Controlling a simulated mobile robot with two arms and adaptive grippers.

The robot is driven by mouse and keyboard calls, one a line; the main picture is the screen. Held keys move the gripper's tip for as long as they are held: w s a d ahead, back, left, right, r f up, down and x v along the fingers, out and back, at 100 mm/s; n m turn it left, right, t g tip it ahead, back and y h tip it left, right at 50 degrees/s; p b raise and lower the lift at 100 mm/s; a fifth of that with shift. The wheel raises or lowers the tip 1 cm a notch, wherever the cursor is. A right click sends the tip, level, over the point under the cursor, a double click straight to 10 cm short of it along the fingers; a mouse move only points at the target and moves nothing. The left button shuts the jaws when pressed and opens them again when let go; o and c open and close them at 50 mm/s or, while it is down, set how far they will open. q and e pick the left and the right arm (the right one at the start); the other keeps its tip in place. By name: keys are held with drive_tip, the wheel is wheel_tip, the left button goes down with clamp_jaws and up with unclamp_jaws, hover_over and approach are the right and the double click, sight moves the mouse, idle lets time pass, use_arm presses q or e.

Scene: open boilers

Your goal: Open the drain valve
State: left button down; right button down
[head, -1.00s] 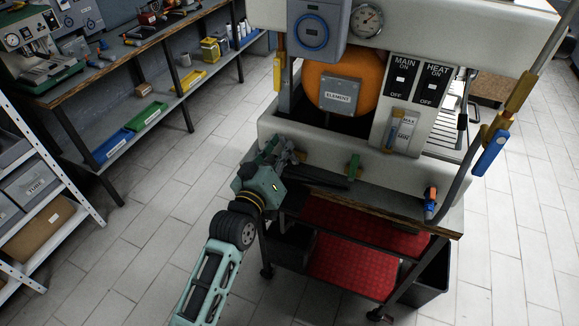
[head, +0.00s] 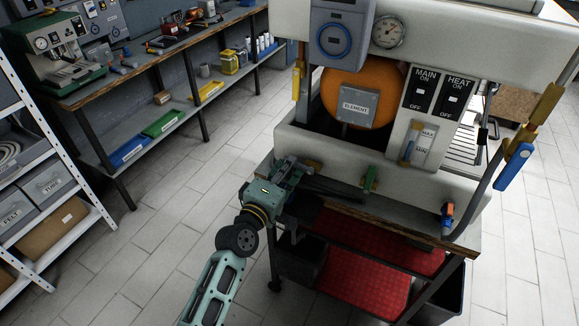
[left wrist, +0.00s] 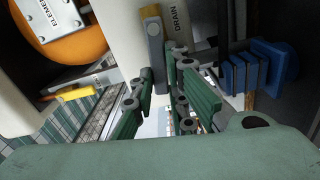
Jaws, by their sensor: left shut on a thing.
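The boiler (head: 300,142) is a cream machine with an orange round end and an ELEMENT box. My left gripper (head: 302,172) is at the lower left of its front. In the left wrist view, a grey lever with a yellow end (left wrist: 155,45) stands beside a DRAIN label (left wrist: 179,18). I take it for the drain valve handle. My left gripper (left wrist: 163,75) has its fingers on either side of the lever's lower part and is shut on it. The fingers partly hide the lever's lower end. In the head view the gripper mostly hides this valve. My right gripper is not in view.
A green valve (head: 370,179) and an orange-and-blue valve (head: 447,214) sit along the boiler's front. Red shelves (head: 362,284) are below. A workbench (head: 135,73) and white shelving (head: 62,165) stand left. Tiled floor (head: 165,235) between them is clear.

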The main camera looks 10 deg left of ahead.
use_arm(q)
drive_tip(key=shift+f+n, duration=0.4)
drive_tip(key=shift+n, duration=0.4)
drive_tip(key=c, duration=1.7)
unclamp_jaws()
drive_tip(key=shift+s+a+f, duration=0.1)
drive_tip(key=shift+s, duration=0.1)
drive_tip(key=v, duration=1.1)
drive_tip(key=shift+s+a, duration=0.1)
drive_tip(key=shift+s, duration=0.15)
